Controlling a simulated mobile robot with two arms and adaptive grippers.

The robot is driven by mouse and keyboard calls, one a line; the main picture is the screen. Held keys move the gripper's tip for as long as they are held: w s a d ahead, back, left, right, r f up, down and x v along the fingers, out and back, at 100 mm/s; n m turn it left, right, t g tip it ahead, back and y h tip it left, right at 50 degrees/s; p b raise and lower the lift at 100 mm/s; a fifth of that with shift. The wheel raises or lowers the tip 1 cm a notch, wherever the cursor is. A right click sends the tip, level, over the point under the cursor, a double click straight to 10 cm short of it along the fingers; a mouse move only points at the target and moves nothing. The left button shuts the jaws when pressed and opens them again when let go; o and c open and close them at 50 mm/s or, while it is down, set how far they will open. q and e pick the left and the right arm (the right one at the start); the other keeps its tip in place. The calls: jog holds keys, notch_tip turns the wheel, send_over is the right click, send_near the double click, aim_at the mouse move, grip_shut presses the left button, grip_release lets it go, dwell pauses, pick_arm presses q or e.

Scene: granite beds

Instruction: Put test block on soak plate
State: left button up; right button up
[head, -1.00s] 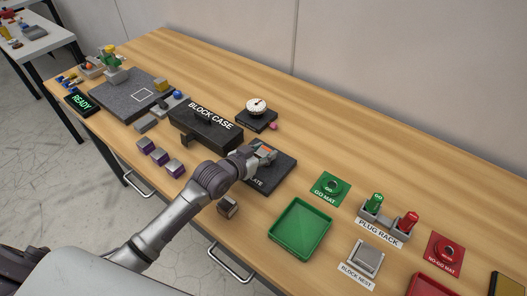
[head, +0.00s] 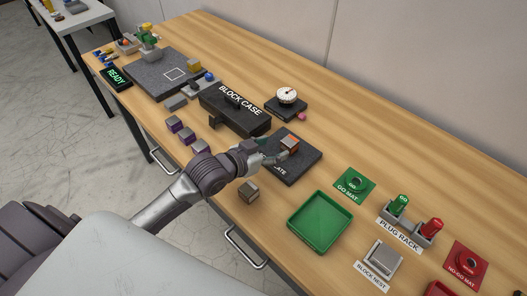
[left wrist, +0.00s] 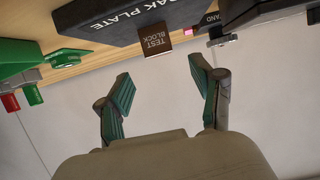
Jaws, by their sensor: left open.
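The test block (head: 290,143), small with a copper-brown face and a grey top, stands on the dark soak plate (head: 305,160). In the left wrist view the block (left wrist: 157,43) shows its label upside down, at the edge of the soak plate (left wrist: 95,22). My left gripper (head: 271,151) is beside the block, over the plate's near left part. Its two teal-padded fingers (left wrist: 160,88) are spread with nothing between them, and a gap shows between them and the block. The arm and gripper hide part of the plate and its lettering. My right gripper is not in view.
The block case (head: 235,112) and a dial gauge stand (head: 286,101) are behind the plate. A green tray (head: 320,222), go mat (head: 354,186) and plug rack (head: 408,222) lie to the right.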

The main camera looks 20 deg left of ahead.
pick_arm(q)
jog(key=v, duration=0.3)
jog(key=shift+s+a+r, duration=0.1)
jog(key=shift+s+r, duration=0.05)
jog(key=shift+s, duration=0.05)
dwell(1.0)
